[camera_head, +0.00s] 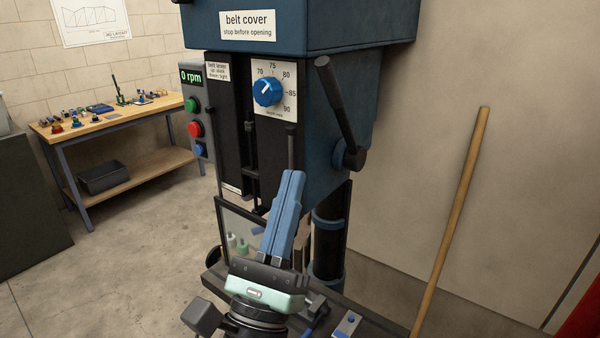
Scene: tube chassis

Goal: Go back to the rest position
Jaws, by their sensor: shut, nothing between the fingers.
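My gripper (292,176) shows at the bottom centre. Its two blue fingers are shut together and point up, leaning slightly right, with nothing between them. The pale green and black hand below them is in view. The fingers stand in front of the lower part of a blue and black drill press (330,30) and hide part of it. I cannot tell how far apart the fingers and the machine are.
The press has a blue dial (267,92), a black lever (338,105) at its right, and green (191,104) and red (195,129) buttons; its display reads 0 rpm. A wooden pole (452,220) leans at the right. A workbench (120,120) stands back left. Floor between is clear.

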